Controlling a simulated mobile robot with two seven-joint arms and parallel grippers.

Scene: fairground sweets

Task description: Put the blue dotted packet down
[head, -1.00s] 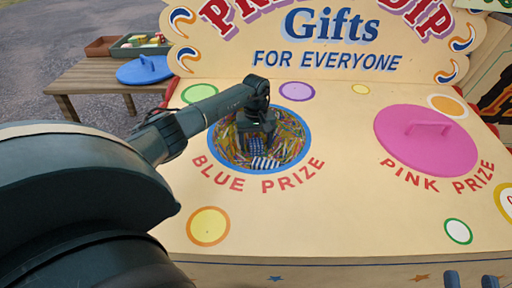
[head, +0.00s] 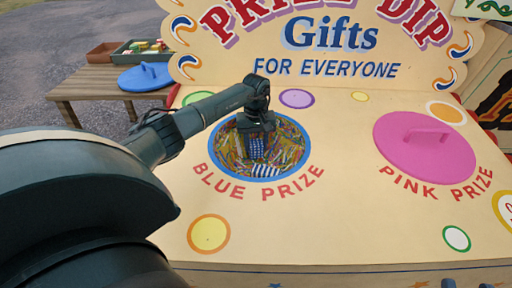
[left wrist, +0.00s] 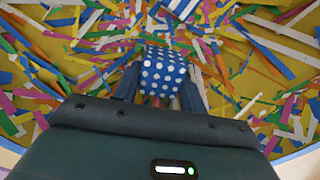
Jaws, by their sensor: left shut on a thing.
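The blue packet with white dots (head: 257,146) is held between the fingers of my left gripper (head: 256,141). It hangs inside the round blue-rimmed opening (head: 217,161) marked Blue Prize, over coloured paper strips. In the left wrist view the dotted packet (left wrist: 163,72) sits between the two dark fingers (left wrist: 160,90), with strips all around. I cannot tell whether its lower end touches the strips. My right gripper (head: 467,284) shows only as two fingertips, apart, at the bottom right edge, with nothing seen between them.
A blue-and-white striped packet (head: 265,168) lies in the opening near its front rim. A pink lid with a handle (head: 424,150) covers the Pink Prize place. A blue lid (head: 146,77) lies on a wooden side table (head: 98,84) beside a green tray (head: 124,48).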

